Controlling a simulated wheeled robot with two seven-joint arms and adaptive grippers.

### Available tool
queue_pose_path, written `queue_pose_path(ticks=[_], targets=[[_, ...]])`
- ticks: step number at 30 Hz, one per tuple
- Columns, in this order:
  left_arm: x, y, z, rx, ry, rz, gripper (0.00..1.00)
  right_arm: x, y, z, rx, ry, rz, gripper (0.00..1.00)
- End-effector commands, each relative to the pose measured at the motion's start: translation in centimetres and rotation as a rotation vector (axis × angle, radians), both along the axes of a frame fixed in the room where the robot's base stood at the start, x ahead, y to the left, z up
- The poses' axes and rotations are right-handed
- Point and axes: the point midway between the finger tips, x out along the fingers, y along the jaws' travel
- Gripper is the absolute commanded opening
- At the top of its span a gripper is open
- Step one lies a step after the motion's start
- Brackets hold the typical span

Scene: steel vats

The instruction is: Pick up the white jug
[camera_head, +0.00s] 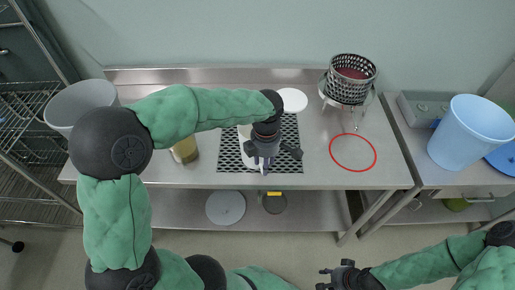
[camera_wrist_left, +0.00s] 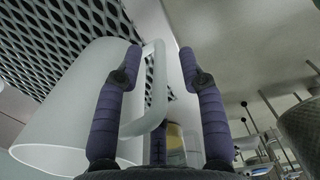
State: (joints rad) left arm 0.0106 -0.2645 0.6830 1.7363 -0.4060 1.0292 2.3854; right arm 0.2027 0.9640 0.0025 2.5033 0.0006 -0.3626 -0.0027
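The white jug (camera_head: 243,133) stands on the black perforated mat (camera_head: 230,158) on the steel table, largely hidden by my left gripper in the head view. In the left wrist view its pale body (camera_wrist_left: 62,112) fills the left side, and its handle (camera_wrist_left: 157,88) rises between my fingers. My left gripper (camera_head: 270,158) is open at the jug; in the left wrist view its two purple fingers (camera_wrist_left: 160,58) stand apart on either side of the handle, with gaps showing. My right gripper (camera_head: 325,278) is open and empty, low in front of the table.
A perforated steel basket (camera_head: 351,80) on a stand, a white disc (camera_head: 292,100) and a red ring (camera_head: 352,152) are on the table. A yellowish container (camera_head: 185,150) is left of the mat. A blue bucket (camera_head: 470,132) stands on the right-hand counter. A wire rack (camera_head: 30,110) is at left.

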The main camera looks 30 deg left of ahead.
Motion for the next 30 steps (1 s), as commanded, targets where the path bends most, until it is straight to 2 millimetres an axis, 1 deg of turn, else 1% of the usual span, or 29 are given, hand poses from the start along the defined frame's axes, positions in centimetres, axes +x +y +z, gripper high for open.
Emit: queue_pose_path(ticks=[5, 8, 9, 10, 23, 30], targets=[[0.01, 0.0, 0.06, 0.0, 0.0, 0.0, 0.4, 0.0, 0.0, 0.08, 0.0, 0.0, 0.0, 0.4], [0.01, 0.0, 0.07, -0.001, -0.001, 0.0, 0.14, 0.01, 0.0, 0.09, 0.0, 0.0, 0.0, 0.4], [0.02, -0.01, 0.08, -0.001, -0.001, 0.0, 0.03, 0.01, 0.0, 0.09, 0.0, 0.0, 0.0, 0.4], [0.02, -0.01, 0.08, -0.001, -0.001, 0.0, 0.0, 0.01, 0.0, 0.09, 0.0, 0.0, 0.0, 0.4], [0.09, 0.01, 0.22, 0.0, -0.004, 0.0, 0.0, 0.01, 0.0, 0.09, 0.0, 0.0, 0.0, 0.4], [0.13, 0.02, 0.87, 0.0, -0.005, 0.0, 0.0, 0.01, -0.01, 0.31, 0.0, 0.0, 0.0, 0.4]])
